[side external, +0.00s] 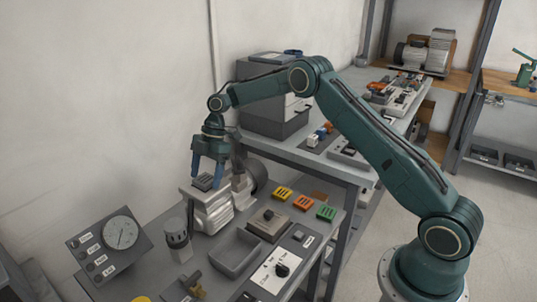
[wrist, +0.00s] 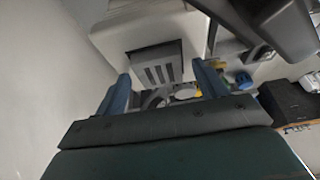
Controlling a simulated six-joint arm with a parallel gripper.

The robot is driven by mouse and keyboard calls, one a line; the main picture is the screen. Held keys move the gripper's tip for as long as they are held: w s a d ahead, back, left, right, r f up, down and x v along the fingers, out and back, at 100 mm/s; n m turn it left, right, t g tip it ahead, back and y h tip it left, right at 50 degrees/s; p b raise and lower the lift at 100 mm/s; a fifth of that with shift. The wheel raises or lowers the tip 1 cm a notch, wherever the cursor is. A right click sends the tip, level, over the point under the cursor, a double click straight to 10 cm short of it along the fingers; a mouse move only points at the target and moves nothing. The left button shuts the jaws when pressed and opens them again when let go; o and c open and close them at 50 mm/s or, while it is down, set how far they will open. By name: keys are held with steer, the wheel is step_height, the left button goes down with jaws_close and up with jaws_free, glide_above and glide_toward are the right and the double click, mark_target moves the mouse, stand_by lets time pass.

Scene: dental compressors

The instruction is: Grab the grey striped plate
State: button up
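The grey striped plate (side external: 204,182) lies on top of a pale ribbed compressor block (side external: 211,212) on the bench. In the wrist view the plate (wrist: 156,66) shows dark parallel slots and sits against the pale block (wrist: 150,28). My gripper (side external: 207,178) points down over the block, with its blue fingers apart at either side of the plate. In the wrist view my gripper (wrist: 162,74) has a visible gap between each finger and the plate. The gripper looks open and empty; exact fingertip height against the plate is hard to tell.
Yellow (side external: 282,193), orange (side external: 304,203) and green (side external: 326,213) slotted plates lie to the right. A grey tray (side external: 235,252) and a dark filter cylinder (side external: 177,238) stand in front. A tilted gauge panel (side external: 109,246) is at left. A motor (side external: 254,174) stands close behind the block.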

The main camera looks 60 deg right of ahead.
mark_target(206, 178)
steer(key=c, duration=1)
steer(key=shift+r, duration=0.15)
step_height(206, 178, up, 7)
steer(key=shift+r, duration=0.1)
step_height(206, 178, up, 2)
steer(key=shift+r, duration=0.1)
steer(key=shift+r, duration=0.15)
stand_by(0.6)
